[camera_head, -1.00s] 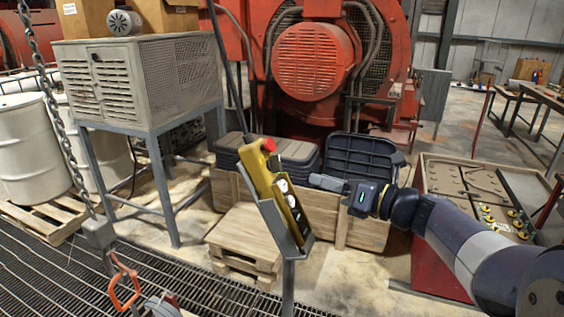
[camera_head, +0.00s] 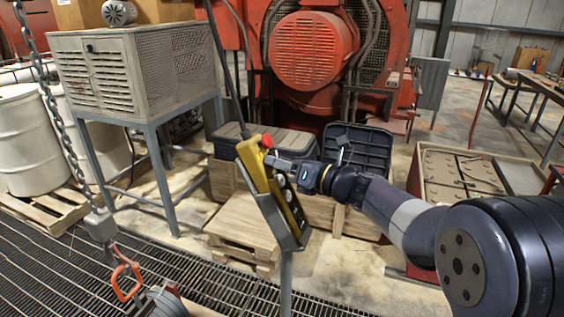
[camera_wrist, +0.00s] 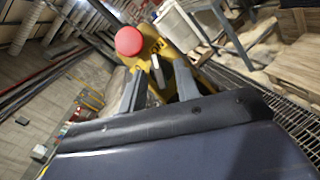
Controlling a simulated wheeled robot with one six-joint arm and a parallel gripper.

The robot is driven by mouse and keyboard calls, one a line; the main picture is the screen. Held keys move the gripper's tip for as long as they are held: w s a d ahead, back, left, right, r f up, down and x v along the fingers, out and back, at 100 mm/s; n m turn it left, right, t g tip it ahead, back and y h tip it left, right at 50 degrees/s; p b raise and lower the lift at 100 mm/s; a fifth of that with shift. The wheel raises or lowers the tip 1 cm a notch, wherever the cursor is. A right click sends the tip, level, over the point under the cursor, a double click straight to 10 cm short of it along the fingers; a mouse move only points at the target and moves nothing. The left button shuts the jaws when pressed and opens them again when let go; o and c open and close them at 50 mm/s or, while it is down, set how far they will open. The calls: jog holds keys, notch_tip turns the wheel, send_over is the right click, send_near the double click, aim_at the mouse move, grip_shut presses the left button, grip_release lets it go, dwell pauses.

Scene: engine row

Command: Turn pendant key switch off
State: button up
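The yellow pendant (camera_head: 286,203) leans in a grey holder (camera_head: 270,210) on a post, with a red button (camera_head: 267,142) near its top and several round controls on its face. In the wrist view the red button (camera_wrist: 129,41) is just beyond my fingers, on the yellow housing (camera_wrist: 182,78). A small pale upright piece, apparently the key (camera_wrist: 156,71), shows between my two fingertips. My gripper (camera_head: 268,160) is at the pendant's upper part, coming from the right. It also shows in the wrist view (camera_wrist: 160,80) with its fingers apart, a gap visible beside the key. Whether the key turns is not visible.
A wooden pallet stack (camera_head: 243,233) and dark lidded bins (camera_head: 357,150) are behind the pendant. A grey vented cabinet (camera_head: 140,75) stands left. A hanging chain (camera_head: 62,130) and orange hook (camera_head: 127,281) are at front left. A red-sided bench (camera_head: 440,190) is right.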

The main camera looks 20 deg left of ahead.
jog(key=shift+c, duration=0.3)
grip_shut()
jog(key=shift+f+n+b, duration=0.1)
jog(key=shift+n+b, duration=0.2)
jog(key=shift+b, duration=0.05)
jog(key=shift+w+f+n+g+y+b, duration=0.15)
jog(key=shift+n+g+y+b, duration=0.25)
jog(key=shift+n+g+b, duration=0.5)
jog(key=n, duration=0.2)
jog(key=n+g+b, duration=0.1)
jog(key=n, duration=0.1)
jog(key=shift+w+d+g+b, duration=0.1)
jog(key=shift+w+g+b, duration=0.05)
jog(key=shift+g+b, duration=0.15)
jog(key=n+g, duration=0.1)
jog(key=n, duration=0.1)
jog(key=n+g, duration=0.1)
jog(key=n, duration=0.2)
jog(key=shift+w+g+y, duration=0.2)
jog(key=shift+g+y, duration=0.1)
jog(key=shift+g, duration=0.1)
jog(key=shift+w+r+n+g+h, duration=0.15)
jog(key=shift+n+g, duration=0.4)
jog(key=shift+n, duration=0.6)
jog(key=shift+s+r+n+g+h, duration=0.1)
jog(key=shift+n+g+h, duration=0.15)
jog(key=shift+n+g, duration=0.6)
jog(key=shift+n, duration=0.6)
